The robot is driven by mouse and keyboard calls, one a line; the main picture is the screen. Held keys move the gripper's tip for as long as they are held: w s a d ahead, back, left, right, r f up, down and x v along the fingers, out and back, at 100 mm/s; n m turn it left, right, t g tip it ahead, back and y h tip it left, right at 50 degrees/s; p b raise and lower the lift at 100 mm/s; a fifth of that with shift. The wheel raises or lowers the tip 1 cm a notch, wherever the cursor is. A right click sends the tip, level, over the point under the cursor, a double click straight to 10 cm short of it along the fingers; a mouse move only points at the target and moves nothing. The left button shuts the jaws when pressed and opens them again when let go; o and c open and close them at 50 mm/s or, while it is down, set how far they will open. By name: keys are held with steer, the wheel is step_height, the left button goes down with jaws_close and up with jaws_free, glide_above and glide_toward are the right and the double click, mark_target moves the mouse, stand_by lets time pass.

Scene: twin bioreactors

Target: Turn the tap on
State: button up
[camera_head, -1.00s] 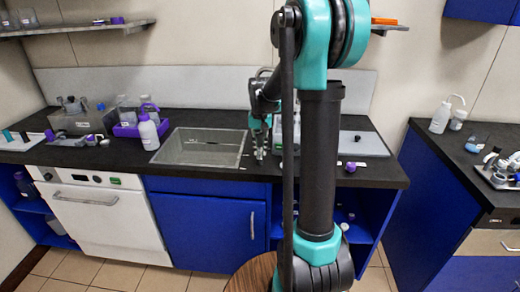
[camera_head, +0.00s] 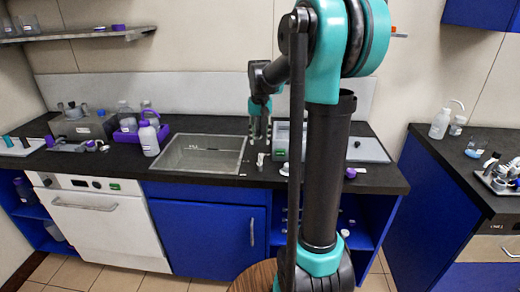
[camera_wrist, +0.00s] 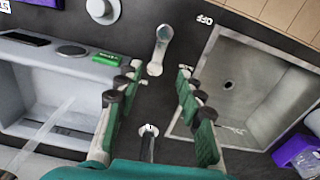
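A small grey metal lever, which looks like the tap handle (camera_wrist: 161,46), stands on the dark counter beside the sink (camera_wrist: 205,75). In the head view the handle (camera_head: 260,159) is right of the sink (camera_head: 187,170). Upside-down "OFF" lettering shows near the handle in the wrist view. My gripper (camera_wrist: 155,85) is open and empty, its fingers spread wide on either side of the view below the handle. In the head view my gripper (camera_head: 260,135) hangs over the counter, apart from the handle. A dark upright piece with a pale ring (camera_wrist: 148,132) shows between the fingers; I cannot tell whether it is the spout.
A pale device (camera_wrist: 65,65) with a green button stands close on the other side of my gripper; it also shows in the head view (camera_head: 281,140). A purple rack with bottles (camera_head: 158,133) stands left of the sink. The counter's front edge lies near the handle.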

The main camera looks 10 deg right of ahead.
mark_target(260, 163)
steer(key=shift+r, duration=2.1)
steer(key=shift+c, duration=0.6)
steer(key=shift+c, duration=1.2)
steer(key=shift+w+f+m+h, duration=0.1)
steer(key=shift+f+m+h, duration=0.05)
steer(key=shift+m, duration=0.45)
steer(key=shift+w+f+m+h, duration=0.1)
steer(key=shift+f+m+h, duration=0.05)
steer(key=shift+m, duration=0.45)
steer(key=c, duration=0.5)
steer(key=m, duration=0.4)
steer(key=shift+w+a+f+g+h, duration=0.1)
steer(key=shift+w+f+g+h, duration=0.1)
steer(key=shift+f+g+h, duration=0.15)
jaws_close()
steer(key=d+f+m, duration=0.1)
steer(key=f+m, duration=0.2)
steer(key=m, duration=0.1)
steer(key=f+m+h, duration=0.1)
steer(key=f+m, duration=0.3)
steer(key=d+f+m+h, duration=0.1)
steer(key=f+m, duration=0.3)
steer(key=shift+w+d+f+g, duration=0.1)
steer(key=shift+w+d+g, duration=0.15)
steer(key=shift+d, duration=0.1)
